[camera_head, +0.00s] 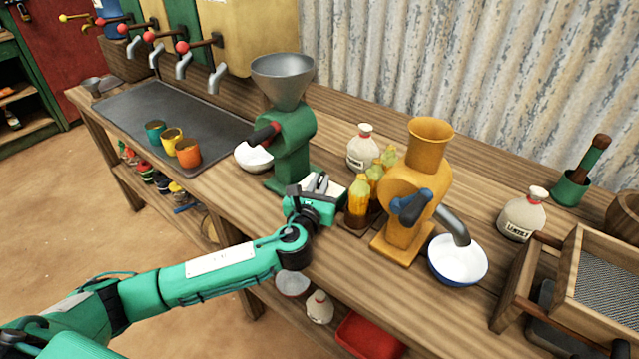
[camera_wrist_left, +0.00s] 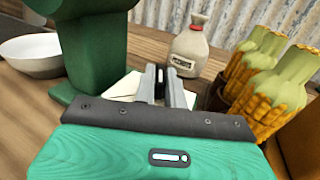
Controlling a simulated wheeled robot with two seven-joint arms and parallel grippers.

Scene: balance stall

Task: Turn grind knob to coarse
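Two grinders stand on the wooden counter; I cannot tell by label which knob is the grind knob. The green grinder (camera_head: 293,150) has a grey hopper and a dark handle with a red part (camera_head: 264,134). The orange grinder (camera_head: 407,205) has a blue knob or crank (camera_head: 415,206) on its front. My left gripper (camera_head: 320,182) is just right of the green grinder's base, low over the counter, apart from both knobs. In the left wrist view its fingers (camera_wrist_left: 162,88) are a narrow gap apart, holding nothing I can make out. My right gripper is not in view.
Several corn-cob-like pieces (camera_head: 359,196) stand between the grinders, with a labelled sack (camera_head: 363,147) behind. A white bowl (camera_head: 254,156) is beside the green grinder and a blue-rimmed bowl (camera_head: 457,262) under the orange spout. A wooden sieve box (camera_head: 570,285) is at right.

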